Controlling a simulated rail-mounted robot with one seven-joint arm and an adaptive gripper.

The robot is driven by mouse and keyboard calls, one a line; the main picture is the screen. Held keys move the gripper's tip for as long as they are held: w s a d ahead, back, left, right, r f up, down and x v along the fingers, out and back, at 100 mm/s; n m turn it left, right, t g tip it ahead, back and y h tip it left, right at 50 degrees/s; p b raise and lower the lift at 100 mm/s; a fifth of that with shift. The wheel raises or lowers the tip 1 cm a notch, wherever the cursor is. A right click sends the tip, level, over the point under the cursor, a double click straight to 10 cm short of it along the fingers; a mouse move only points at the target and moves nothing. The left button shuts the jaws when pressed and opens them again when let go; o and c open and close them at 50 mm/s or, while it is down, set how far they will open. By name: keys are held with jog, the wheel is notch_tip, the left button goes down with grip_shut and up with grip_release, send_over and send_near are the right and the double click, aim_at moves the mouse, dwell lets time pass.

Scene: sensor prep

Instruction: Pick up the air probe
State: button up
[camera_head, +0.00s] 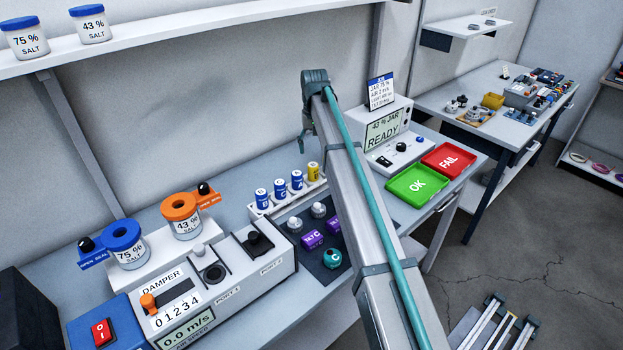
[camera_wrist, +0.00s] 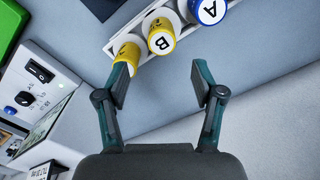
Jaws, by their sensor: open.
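No part is clearly marked as the air probe, so I cannot tell which it is. On the dark mat (camera_head: 316,267) in the head view lie a teal round piece (camera_head: 332,259), two purple pieces (camera_head: 312,240) and two grey-white knobbed pieces (camera_head: 294,224). Behind them a white rack holds blue cylinders (camera_head: 280,187) and a yellow one (camera_head: 313,171). In the wrist view, my gripper (camera_wrist: 161,76) is open with nothing between its fingers. Yellow cylinders (camera_wrist: 162,37) and a blue one marked A (camera_wrist: 208,10) show beyond the fingertips. My arm hides part of the bench in the head view.
The damper unit (camera_head: 176,303) and two ports fill the bench's left front. Two salt jars with coloured collars (camera_head: 182,215) stand behind. The READY instrument (camera_head: 386,131), green OK tray (camera_head: 417,184) and red FAIL tray (camera_head: 449,160) are right of my arm.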

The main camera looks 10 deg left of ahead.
aim_at(313, 165)
notch_tip(313, 165, down, 5)
jog(key=shift+r+p, duration=0.1)
jog(key=shift+p, duration=0.5)
jog(key=shift+s+f+p, duration=0.15)
jog(key=shift+f+p, duration=0.5)
jog(key=shift+f, duration=0.7)
jog(key=shift+s+f+p, duration=0.15)
jog(key=shift+f+p, duration=0.45)
jog(key=shift+f, duration=0.75)
jog(key=c, duration=1.3)
